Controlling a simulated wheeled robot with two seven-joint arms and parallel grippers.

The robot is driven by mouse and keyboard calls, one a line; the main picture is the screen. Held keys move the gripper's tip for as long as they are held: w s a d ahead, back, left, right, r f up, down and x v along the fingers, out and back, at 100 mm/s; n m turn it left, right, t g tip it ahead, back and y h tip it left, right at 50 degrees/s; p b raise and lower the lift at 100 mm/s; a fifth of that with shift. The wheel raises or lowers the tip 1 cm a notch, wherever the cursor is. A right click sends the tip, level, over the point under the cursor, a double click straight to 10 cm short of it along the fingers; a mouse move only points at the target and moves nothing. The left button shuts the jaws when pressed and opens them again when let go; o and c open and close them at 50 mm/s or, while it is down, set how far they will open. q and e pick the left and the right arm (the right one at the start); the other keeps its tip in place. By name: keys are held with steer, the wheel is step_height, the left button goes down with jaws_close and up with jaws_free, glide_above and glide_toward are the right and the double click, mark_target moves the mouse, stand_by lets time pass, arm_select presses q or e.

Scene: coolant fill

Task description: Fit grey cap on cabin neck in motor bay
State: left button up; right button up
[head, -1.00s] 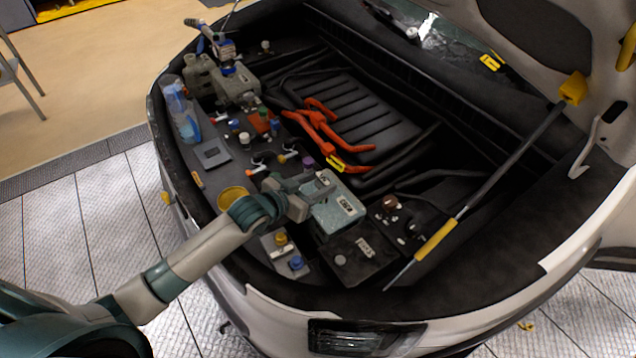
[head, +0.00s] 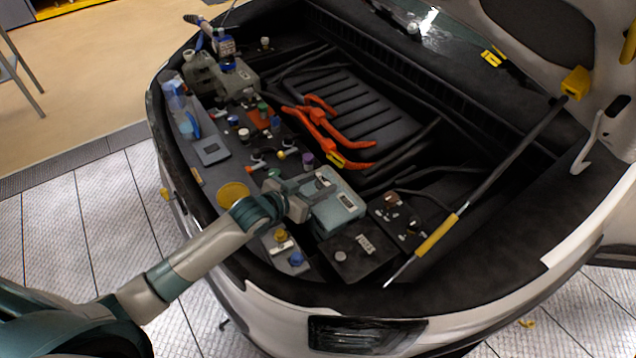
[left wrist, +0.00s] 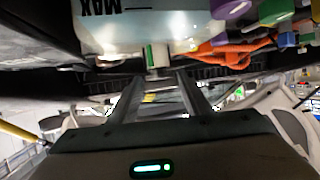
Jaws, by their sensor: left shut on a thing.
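My left gripper (head: 318,184) reaches in from the left over the motor bay. Its jaws are shut on a small grey piece, apparently the grey cap (left wrist: 157,73), mostly hidden between the fingers. The fingertips are at the top of a pale grey-green tank (head: 338,213) near the front of the bay. In the left wrist view the tank (left wrist: 120,32) carries an upside-down MAX mark and lies just beyond the fingers. The neck under the fingertips is hidden, so I cannot tell whether the cap touches it. My right gripper is not in view.
A black box (head: 352,262) stands just in front of the tank. Orange cables (head: 322,128) and a purple cap (head: 307,158) lie behind it. Yellow (head: 280,236) and blue (head: 296,258) caps are close to my forearm. A prop rod (head: 500,171) slants up at the right.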

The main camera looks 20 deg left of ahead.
arm_select(q)
steer(key=shift+f, duration=0.45)
steer(key=o, duration=1.1)
steer(key=shift+s+a+r+b, duration=0.15)
steer(key=shift+s+a+b, duration=0.1)
steer(key=shift+s+b, duration=0.35)
steer(key=b+v, duration=0.3)
steer(key=v, duration=1.3)
steer(key=shift+r+b, duration=0.2)
steer(key=shift+b, duration=0.2)
